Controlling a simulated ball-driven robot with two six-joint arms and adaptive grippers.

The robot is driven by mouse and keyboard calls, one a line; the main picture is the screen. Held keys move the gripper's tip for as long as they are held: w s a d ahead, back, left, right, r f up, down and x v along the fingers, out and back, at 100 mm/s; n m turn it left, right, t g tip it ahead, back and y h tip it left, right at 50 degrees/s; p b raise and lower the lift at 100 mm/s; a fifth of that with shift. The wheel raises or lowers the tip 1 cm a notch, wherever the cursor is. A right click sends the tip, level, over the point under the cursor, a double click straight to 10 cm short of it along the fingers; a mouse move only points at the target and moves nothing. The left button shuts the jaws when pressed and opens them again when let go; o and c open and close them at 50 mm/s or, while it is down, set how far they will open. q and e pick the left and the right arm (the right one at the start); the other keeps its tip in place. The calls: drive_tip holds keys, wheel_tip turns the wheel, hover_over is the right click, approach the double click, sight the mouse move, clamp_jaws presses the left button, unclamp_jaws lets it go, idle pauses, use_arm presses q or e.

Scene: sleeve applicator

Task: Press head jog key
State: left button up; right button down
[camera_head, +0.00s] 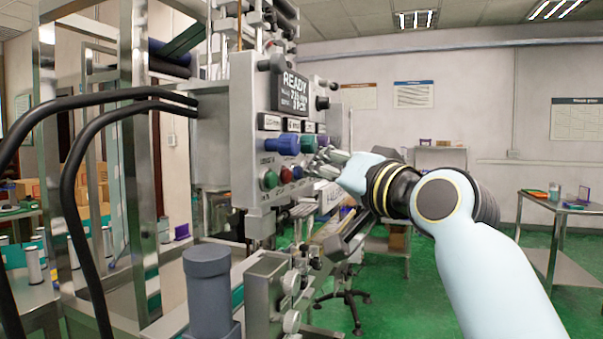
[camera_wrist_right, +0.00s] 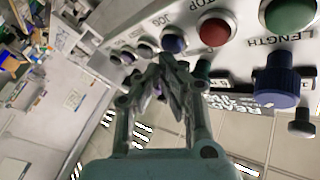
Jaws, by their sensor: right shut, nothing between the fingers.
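The grey control panel (camera_head: 262,150) of the machine shows a row of push buttons: a green button (camera_head: 269,179), a red button (camera_head: 286,175) and a blue button (camera_head: 297,172). In the right wrist view the panel is upside down, and the blue button (camera_wrist_right: 174,43) is labelled JOG beside the red STOP button (camera_wrist_right: 214,30). Smaller metallic keys (camera_wrist_right: 145,48) continue the row. My right gripper (camera_head: 318,163) is shut and empty at the panel's right end. In the wrist view its fingertips (camera_wrist_right: 168,66) are close to the blue button; contact cannot be told.
A blue knob (camera_head: 283,146) and a green knob (camera_head: 308,144) stick out above the buttons, close to my fingers. A READY display (camera_head: 293,88) sits higher up. Black hoses (camera_head: 80,130) and a steel frame stand at left. The green floor at right is mostly open.

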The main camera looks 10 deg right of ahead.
drive_tip(key=shift+w+a+r, duration=0.1)
drive_tip(key=shift+w+a, duration=0.05)
idle(1.2)
drive_tip(key=shift+p, duration=0.4)
drive_tip(key=shift+s, duration=0.3)
drive_tip(key=s+d, duration=0.1)
drive_tip(key=s+d+p, duration=0.1)
drive_tip(key=d, duration=0.1)
drive_tip(key=s+d, duration=0.1)
drive_tip(key=shift+d, duration=0.2)
drive_tip(key=shift+w, duration=0.1)
idle(0.5)
